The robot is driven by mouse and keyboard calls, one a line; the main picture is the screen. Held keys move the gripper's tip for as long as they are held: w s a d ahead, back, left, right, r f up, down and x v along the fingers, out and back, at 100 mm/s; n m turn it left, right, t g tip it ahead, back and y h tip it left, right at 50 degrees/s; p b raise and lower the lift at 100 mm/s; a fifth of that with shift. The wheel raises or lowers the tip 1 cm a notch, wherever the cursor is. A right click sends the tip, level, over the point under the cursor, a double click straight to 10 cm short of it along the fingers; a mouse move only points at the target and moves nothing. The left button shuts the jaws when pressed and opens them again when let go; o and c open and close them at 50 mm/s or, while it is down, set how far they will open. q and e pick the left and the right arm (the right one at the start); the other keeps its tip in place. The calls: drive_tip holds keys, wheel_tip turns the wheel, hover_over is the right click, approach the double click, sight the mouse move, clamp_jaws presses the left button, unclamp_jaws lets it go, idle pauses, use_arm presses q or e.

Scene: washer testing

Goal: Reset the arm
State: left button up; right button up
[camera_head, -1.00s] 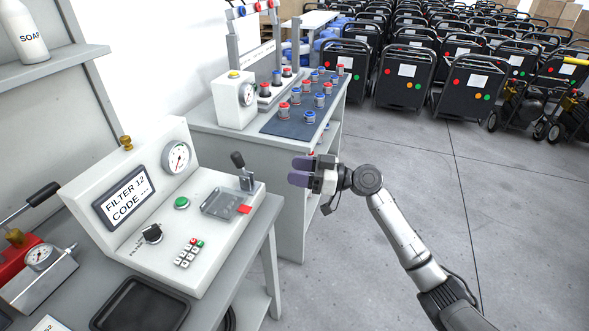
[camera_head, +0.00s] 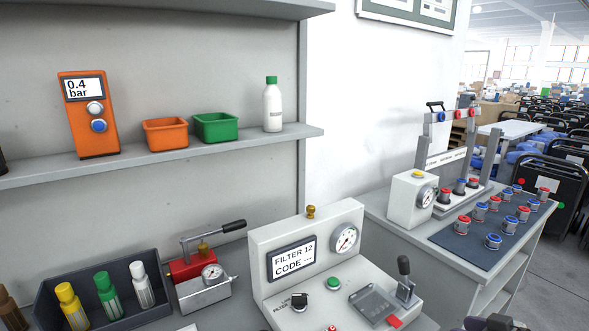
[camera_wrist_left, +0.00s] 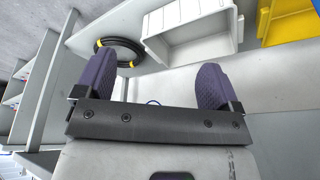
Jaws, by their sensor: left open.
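My left gripper (camera_wrist_left: 155,78) shows in the left wrist view, with its two purple-padded fingers spread wide apart. Nothing is between them. A white bin (camera_wrist_left: 190,30), a coiled black hose (camera_wrist_left: 120,50) and a yellow bin (camera_wrist_left: 288,20) lie beyond the fingers. My left arm is not seen in the head view. Only a small dark piece of my right arm's end (camera_head: 490,323) shows at the bottom edge of the head view. Its fingers are too cut off to judge.
The white filter tester (camera_head: 330,250) stands on the bench. A red-and-grey hand pump (camera_head: 200,272) and a bottle tray (camera_head: 50,300) are left of it. A shelf (camera_head: 200,150) runs above. At right, a table holds several capped fittings on a dark mat (camera_head: 465,245).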

drive_tip(key=s+a+f+m+g+h+p, duration=0.1)
drive_tip(key=s+a+f+g+h+p, duration=0.15)
drive_tip(key=s+a+p, duration=0.65)
drive_tip(key=s+a+f+m+g+h+p, duration=0.1)
drive_tip(key=s+a+f+g+h+p, duration=0.15)
drive_tip(key=s, duration=1.15)
drive_tip(key=s+a+f+m+g+h+p, duration=0.15)
drive_tip(key=s+a+f+p, duration=0.35)
drive_tip(key=s, duration=0.7)
wheel_tip(320, 180, up, 39)
drive_tip(key=p, duration=3.8)
drive_tip(key=shift+d+r+n, duration=0.2)
drive_tip(key=shift+d+n, duration=0.15)
drive_tip(key=shift+g, duration=0.25)
